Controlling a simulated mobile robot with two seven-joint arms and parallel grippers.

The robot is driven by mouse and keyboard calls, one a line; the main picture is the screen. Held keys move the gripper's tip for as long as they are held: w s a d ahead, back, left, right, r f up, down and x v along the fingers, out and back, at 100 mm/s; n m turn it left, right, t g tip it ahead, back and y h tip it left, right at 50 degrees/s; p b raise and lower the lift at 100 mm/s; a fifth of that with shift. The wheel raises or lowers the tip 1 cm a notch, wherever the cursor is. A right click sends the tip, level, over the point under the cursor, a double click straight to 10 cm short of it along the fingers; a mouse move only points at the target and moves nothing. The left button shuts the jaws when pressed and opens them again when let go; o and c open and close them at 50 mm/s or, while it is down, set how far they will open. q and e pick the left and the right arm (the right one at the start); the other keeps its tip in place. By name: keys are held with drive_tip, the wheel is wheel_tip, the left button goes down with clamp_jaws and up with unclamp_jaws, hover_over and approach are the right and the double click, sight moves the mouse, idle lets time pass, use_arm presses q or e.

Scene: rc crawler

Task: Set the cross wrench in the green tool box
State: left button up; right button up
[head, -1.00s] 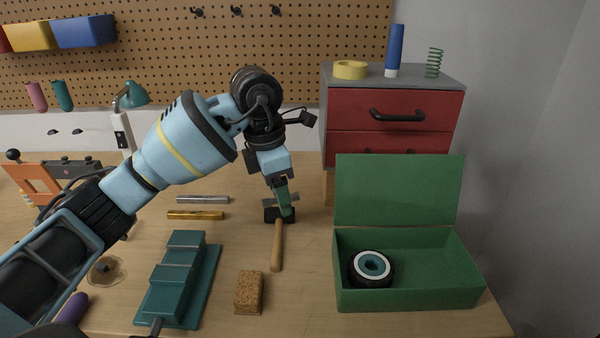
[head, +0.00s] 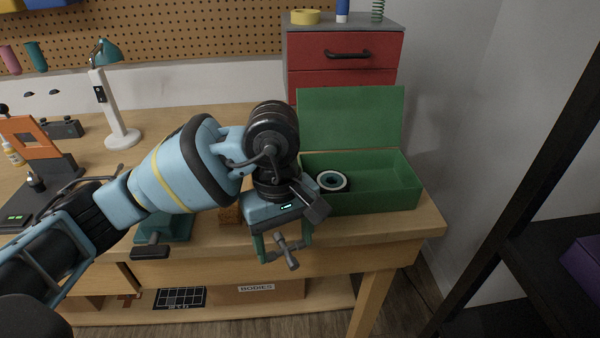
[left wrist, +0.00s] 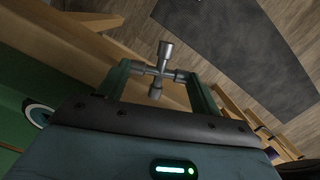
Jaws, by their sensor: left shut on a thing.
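The grey metal cross wrench (head: 288,256) is held between the fingers of my left gripper (head: 285,247), in front of the bench's front edge. In the left wrist view the cross wrench (left wrist: 158,72) sits between the two green fingers (left wrist: 160,80), one arm pointing up in the picture. The green tool box (head: 385,196) stands open on the bench, behind and to the right of the gripper, its lid raised at the back. A black wheel with a white rim (head: 332,181) lies in the box's left part; the right part is bare. My right gripper is not in view.
A red drawer cabinet (head: 345,50) stands behind the box. A white lamp (head: 115,110) stands at the left of the bench. A brown block (head: 230,215) is partly hidden by my arm. A dark shelf rack (head: 530,190) stands at the right.

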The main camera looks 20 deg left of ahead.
use_arm(q)
drive_tip(key=s+a+f+m+y, duration=0.1)
drive_tip(key=s+a+f+m, duration=0.3)
drive_tip(key=m, duration=0.5)
drive_tip(key=s+a, duration=0.2)
drive_tip(key=s, duration=0.1)
drive_tip(key=shift+s+f+g, duration=0.35)
drive_tip(key=shift+g, duration=0.05)
drive_tip(key=shift+d, duration=0.15)
